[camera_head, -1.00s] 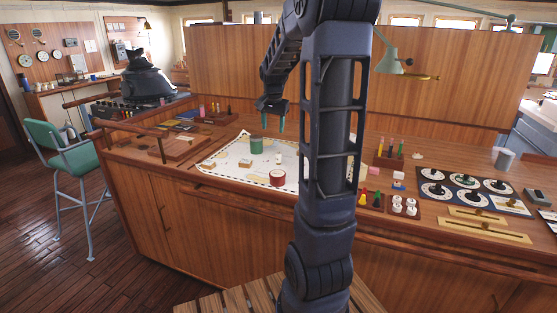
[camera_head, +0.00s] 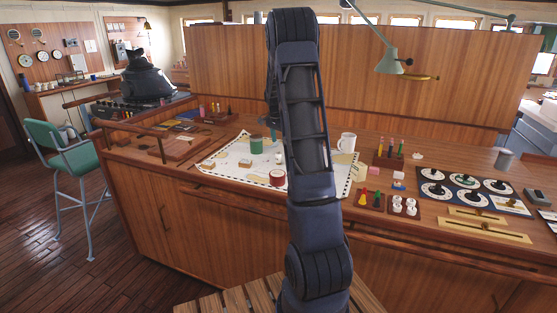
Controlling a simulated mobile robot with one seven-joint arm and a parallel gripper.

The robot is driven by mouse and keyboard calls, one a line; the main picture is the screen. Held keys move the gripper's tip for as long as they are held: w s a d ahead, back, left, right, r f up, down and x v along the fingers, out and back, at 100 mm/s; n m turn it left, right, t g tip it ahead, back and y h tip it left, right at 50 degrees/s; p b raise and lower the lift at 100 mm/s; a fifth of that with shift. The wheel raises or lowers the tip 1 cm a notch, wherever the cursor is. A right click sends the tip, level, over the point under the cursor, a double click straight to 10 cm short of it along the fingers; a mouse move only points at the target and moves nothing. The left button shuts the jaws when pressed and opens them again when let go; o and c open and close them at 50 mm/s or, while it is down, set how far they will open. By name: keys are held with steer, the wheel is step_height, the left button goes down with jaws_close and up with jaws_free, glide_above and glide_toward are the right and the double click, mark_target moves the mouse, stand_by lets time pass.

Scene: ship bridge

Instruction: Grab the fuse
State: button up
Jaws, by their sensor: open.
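My gripper (camera_head: 272,134) is mostly hidden behind my own arm. A teal finger shows above the far part of the chart (camera_head: 228,160), and the gripper is open with nothing seen in it. I cannot tell for sure which thing is the fuse. A small pale cylinder (camera_head: 279,158) stands on the chart beside a green tin (camera_head: 256,145), below the gripper. Coloured upright pegs stand in a wooden block (camera_head: 388,161) to the right, and more pegs stand in another rack (camera_head: 217,117) at the back left.
A red tape roll (camera_head: 277,179) and a white mug (camera_head: 347,142) stand around the chart. A dial panel (camera_head: 465,190) and a grey cup (camera_head: 503,160) are on the right. A lamp (camera_head: 390,64) hangs over the desk. A wooden partition (camera_head: 220,65) rises behind it.

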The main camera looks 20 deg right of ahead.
mark_target(278, 153)
steer(key=f, duration=0.4)
steer(key=shift+w+d+f, duration=0.1)
steer(key=shift+d+f, duration=0.1)
steer(key=shift+f, duration=0.05)
steer(key=shift+w+a+f, duration=0.1)
steer(key=shift+w+f, duration=0.05)
steer(key=shift+f, duration=1.2)
steer(key=shift+w+a+f, duration=0.1)
steer(key=shift+w+f, duration=0.05)
steer(key=shift+f, duration=1.15)
steer(key=c, duration=1.1)
steer(key=shift+o, duration=0.2)
steer(key=shift+r, duration=0.15)
